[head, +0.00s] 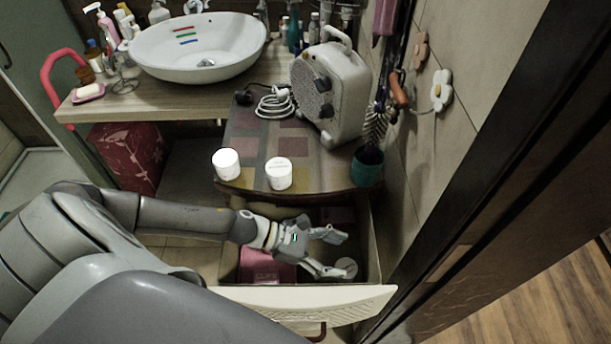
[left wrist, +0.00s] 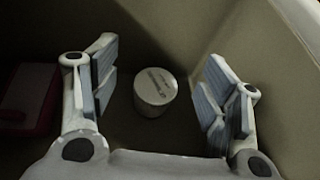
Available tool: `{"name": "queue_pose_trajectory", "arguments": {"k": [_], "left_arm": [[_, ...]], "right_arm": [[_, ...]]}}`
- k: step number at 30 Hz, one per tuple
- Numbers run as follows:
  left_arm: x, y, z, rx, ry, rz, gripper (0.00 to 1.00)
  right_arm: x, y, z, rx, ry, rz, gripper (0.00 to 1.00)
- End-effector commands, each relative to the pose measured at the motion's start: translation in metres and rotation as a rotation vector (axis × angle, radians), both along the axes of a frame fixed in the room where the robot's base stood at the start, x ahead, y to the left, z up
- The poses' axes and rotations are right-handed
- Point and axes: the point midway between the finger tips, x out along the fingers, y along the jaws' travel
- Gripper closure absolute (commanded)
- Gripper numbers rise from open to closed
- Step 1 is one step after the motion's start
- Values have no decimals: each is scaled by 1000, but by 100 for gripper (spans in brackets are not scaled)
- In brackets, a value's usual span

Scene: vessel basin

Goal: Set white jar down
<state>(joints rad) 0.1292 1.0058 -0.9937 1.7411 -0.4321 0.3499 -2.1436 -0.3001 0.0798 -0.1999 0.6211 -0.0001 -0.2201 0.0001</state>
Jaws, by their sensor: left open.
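A white jar (left wrist: 154,92) stands on the dark floor of the open drawer. In the left wrist view it is upright, between and beyond my spread fingers, touching neither. In the head view this jar (head: 346,267) shows near my fingertips. My left gripper (head: 335,254) is open and empty inside the drawer; its fingers also show in the left wrist view (left wrist: 160,95). Two more white jars, a left one (head: 227,164) and a right one (head: 278,173), stand on the cabinet top above the drawer. My right gripper is not in view.
The drawer front (head: 310,299) and its side walls close around my left gripper. A pink box (head: 265,266) lies in the drawer beside it. A beige heater (head: 330,85) and a teal cup (head: 367,166) stand on the cabinet top.

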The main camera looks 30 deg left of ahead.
Motion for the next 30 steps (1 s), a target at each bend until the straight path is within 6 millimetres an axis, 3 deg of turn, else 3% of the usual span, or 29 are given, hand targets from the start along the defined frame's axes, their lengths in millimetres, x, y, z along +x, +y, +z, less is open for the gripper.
{"name": "queue_pose_trajectory", "arguments": {"k": [3, 12, 19, 30], "left_arm": [[-12, 22, 5, 3, 3, 0, 30], [-29, 57, 24, 0, 4, 2, 30], [-34, 68, 31, -1, 1, -1, 30], [-35, 70, 33, -3, -1, 0, 30]], "right_arm": [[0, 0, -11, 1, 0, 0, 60], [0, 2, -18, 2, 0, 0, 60], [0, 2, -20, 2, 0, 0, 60], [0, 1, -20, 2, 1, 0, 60]]}}
